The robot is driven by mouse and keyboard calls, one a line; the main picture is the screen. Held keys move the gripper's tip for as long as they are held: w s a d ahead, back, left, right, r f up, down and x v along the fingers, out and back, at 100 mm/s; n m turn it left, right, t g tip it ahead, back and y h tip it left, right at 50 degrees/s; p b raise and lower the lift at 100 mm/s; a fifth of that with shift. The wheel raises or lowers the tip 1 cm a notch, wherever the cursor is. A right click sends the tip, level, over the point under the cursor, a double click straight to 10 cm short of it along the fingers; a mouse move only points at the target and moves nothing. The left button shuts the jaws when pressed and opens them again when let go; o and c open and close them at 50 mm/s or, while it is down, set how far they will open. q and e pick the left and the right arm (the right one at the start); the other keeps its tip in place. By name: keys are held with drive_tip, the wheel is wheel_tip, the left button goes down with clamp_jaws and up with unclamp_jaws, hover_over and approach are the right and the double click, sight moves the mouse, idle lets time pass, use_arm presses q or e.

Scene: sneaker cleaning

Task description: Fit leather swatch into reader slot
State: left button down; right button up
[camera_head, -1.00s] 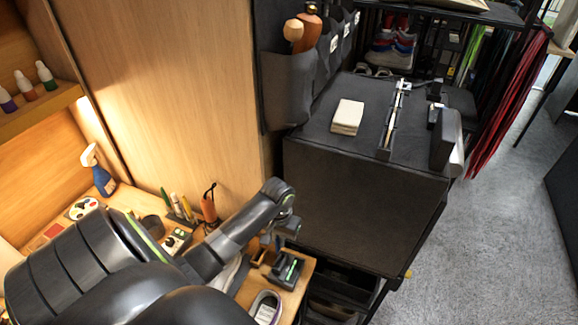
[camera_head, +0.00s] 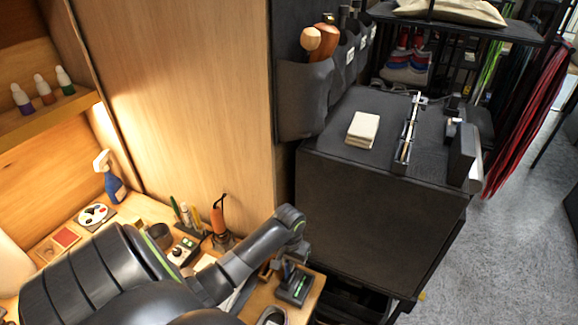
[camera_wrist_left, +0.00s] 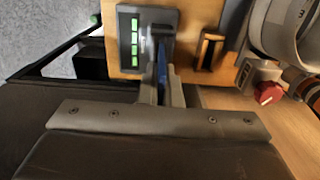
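The reader (camera_wrist_left: 133,40) is a dark device with a row of green lit bars, at the top of the left wrist view. It also shows on the wooden bench in the head view (camera_head: 297,288). My left gripper (camera_wrist_left: 163,75) points at the reader, its fingers close together on a thin blue piece, which looks like the leather swatch (camera_wrist_left: 162,62). The swatch overlaps the reader's right part. I cannot tell whether its far edge is in the slot. In the head view my left gripper is largely hidden by its own wrist. My right gripper is not in view.
A small wooden holder (camera_wrist_left: 207,48) stands just right of the reader in the wrist view, and a red-topped knob (camera_wrist_left: 268,92) lies further right. A dark cabinet (camera_head: 375,215) stands beside the bench. A spray bottle (camera_head: 110,178) and tools line the bench's back.

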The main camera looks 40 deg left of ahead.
use_arm(q)
drive_tip(key=shift+f, duration=0.3)
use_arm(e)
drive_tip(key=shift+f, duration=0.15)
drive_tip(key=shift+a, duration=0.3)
use_arm(q)
drive_tip(key=shift+r, duration=0.1)
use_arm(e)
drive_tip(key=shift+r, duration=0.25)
use_arm(q)
drive_tip(key=shift+p, duration=0.5)
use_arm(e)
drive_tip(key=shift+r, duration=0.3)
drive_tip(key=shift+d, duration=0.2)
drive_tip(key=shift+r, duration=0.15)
use_arm(q)
drive_tip(key=shift+p, duration=0.45)
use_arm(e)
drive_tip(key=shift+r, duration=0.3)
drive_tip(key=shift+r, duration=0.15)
use_arm(q)
drive_tip(key=shift+p, duration=0.45)
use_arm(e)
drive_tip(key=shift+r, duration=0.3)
